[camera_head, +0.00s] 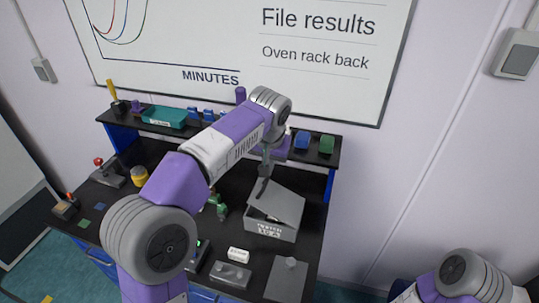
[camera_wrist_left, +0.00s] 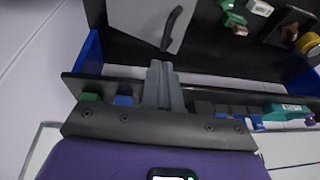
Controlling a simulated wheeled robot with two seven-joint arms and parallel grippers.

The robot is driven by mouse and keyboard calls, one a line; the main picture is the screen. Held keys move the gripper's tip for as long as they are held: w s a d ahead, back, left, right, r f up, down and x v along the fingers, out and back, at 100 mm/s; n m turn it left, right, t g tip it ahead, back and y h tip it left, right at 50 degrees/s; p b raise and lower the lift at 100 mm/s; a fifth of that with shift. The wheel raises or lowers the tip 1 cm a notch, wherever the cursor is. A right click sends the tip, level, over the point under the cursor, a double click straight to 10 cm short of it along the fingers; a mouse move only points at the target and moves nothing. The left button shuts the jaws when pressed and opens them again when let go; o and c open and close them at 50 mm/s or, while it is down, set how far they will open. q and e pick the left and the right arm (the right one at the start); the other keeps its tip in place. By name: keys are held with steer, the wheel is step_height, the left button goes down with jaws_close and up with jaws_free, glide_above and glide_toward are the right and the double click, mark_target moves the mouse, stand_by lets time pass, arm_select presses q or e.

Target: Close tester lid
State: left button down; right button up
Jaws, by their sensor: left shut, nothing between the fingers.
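The tester is a grey box (camera_head: 270,231) with a printed label on its front, standing on the black bench. Its grey lid (camera_head: 284,204) is partly open, tilted with a dark gap beneath it at the left. The lid also shows at the top of the left wrist view (camera_wrist_left: 140,14), with a dark curved bar (camera_wrist_left: 172,28) beside it. My left gripper (camera_head: 264,178) is over the lid's left side. In the left wrist view its fingers (camera_wrist_left: 158,66) are together and empty; contact with the lid cannot be told. My right gripper is out of frame.
A raised shelf behind holds a teal tray (camera_head: 164,117), a blue item (camera_head: 302,140) and a green item (camera_head: 326,144). A white block (camera_head: 238,254), a grey device (camera_head: 231,274) and a grey plate (camera_head: 287,278) lie in front of the tester.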

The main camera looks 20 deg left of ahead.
mark_target(267, 182)
arm_select(q)
steer(key=x, duration=0.4)
steer(key=s+b+x, duration=0.1)
steer(key=x, duration=0.2)
steer(key=shift+w+a+f, duration=0.1)
steer(key=shift+a+f, duration=0.1)
steer(key=shift+a, duration=0.15)
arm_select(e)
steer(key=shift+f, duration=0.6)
